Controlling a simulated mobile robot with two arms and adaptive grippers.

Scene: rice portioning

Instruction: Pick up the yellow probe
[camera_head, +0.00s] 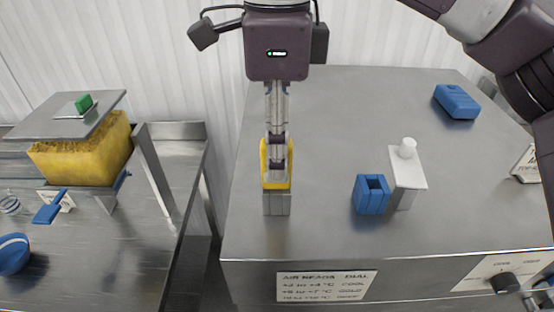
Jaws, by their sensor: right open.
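The yellow probe (265,160) is upright in the middle of the picture, at the left part of a metal cabinet top. It stands at a grey metal block (277,205), which seems to hold its lower end. My right gripper (278,160) points down from above, right at the probe. Its fingers overlap the probe in the picture and hide part of its middle. The jaws are open; whether a finger touches the probe I cannot tell. My left gripper is not in view.
A blue holder (370,195) and a white stand (407,172) are right of the probe. A blue block (456,101) lies farther back. Left, beyond a gap, a steel counter (100,255) bears a yellow container (85,155) under a grey lid (60,118).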

